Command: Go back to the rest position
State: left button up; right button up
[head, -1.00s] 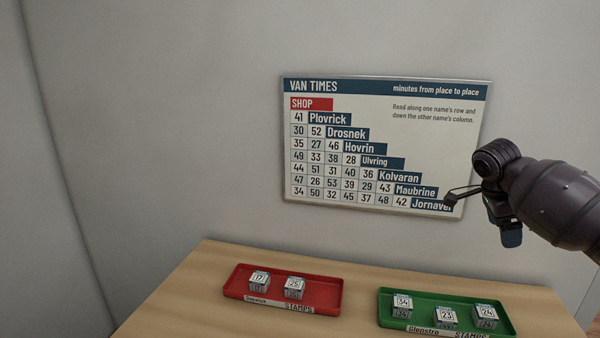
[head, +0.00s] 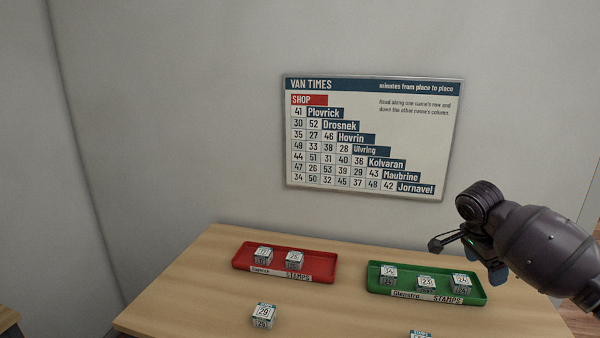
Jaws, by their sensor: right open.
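My right gripper (head: 462,250) is in the head view at the right, in front of the wall and near the right end of the green tray. It is open, and I see nothing between its fingers. My right arm comes in from the right edge. My left gripper is not in view.
A red tray (head: 242,265) with two stamp blocks and a green tray (head: 384,287) with three stand on the wooden counter (head: 200,290). A block marked 29 (head: 263,314) stands in front. Another block (head: 420,334) is cut off below. A van times board (head: 420,140) hangs on the wall.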

jog(key=s+a+f+n+t+y, duration=0.1)
jog(key=s+a+f+n+y, duration=0.1)
jog(key=s+a+f+n, duration=0.6)
jog(key=s+a+f+n+t+y, duration=0.1)
jog(key=s+a+f+n, duration=0.4)
jog(key=s+f, duration=0.5)
jog(key=s+a+n+t, duration=0.25)
jog(key=s+n, duration=0.25)
jog(key=s, duration=1.3)
pick_arm(q)
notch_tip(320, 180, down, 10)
jog(key=b, duration=1)
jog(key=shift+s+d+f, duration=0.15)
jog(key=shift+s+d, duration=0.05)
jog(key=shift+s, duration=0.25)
pick_arm(e)
jog(key=w+f+t, duration=0.3)
jog(key=f, duration=0.7)
jog(key=w+f+t+y, duration=0.1)
jog(key=w+f+t, duration=0.2)
jog(key=f, duration=0.7)
jog(key=shift+w+a+n, duration=0.35)
jog(key=shift+w+n, duration=0.05)
jog(key=shift+w, duration=0.1)
jog(key=shift+t, duration=0.25)
